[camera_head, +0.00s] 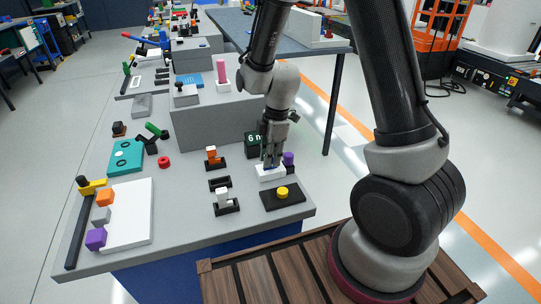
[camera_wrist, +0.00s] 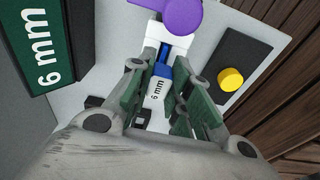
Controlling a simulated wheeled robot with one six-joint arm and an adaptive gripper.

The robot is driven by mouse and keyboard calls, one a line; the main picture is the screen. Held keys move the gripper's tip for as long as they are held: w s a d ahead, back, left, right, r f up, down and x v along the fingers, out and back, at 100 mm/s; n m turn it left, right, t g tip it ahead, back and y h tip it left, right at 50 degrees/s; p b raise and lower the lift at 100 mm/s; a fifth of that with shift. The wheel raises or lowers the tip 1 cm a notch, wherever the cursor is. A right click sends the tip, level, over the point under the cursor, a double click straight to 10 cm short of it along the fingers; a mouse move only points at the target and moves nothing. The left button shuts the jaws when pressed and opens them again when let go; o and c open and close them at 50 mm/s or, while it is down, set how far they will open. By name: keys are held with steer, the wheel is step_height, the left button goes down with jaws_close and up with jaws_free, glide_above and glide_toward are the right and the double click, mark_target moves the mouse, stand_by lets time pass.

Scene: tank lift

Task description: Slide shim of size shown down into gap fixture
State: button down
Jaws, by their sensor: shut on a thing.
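My gripper (camera_head: 271,160) is shut on a blue shim and points down over the white gap fixture (camera_head: 262,177). In the wrist view the blue shim (camera_wrist: 164,70) shows between the green-padded fingers (camera_wrist: 160,85). A white strip marked "6 mm" (camera_wrist: 157,92) lies beside the blue; I cannot tell which part it belongs to. The fixture's white end (camera_wrist: 178,43) shows past the fingers. The fingers hide how deep the shim sits. A green sign (camera_head: 251,143) behind the gripper reads 6 mm, clear in the wrist view (camera_wrist: 40,45).
A purple-topped thing (camera_head: 288,157) stands close behind the fixture. A black plate with a yellow button (camera_head: 283,192) lies in front. To the left are an orange piece in a black holder (camera_head: 212,155), an empty holder (camera_head: 219,184) and a white piece in a holder (camera_head: 223,198).

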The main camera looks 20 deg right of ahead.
steer(key=c, duration=0.8)
jaws_free()
steer(key=shift+o, duration=0.2)
steer(key=shift+r, duration=0.15)
steer(key=shift+r, duration=3.9)
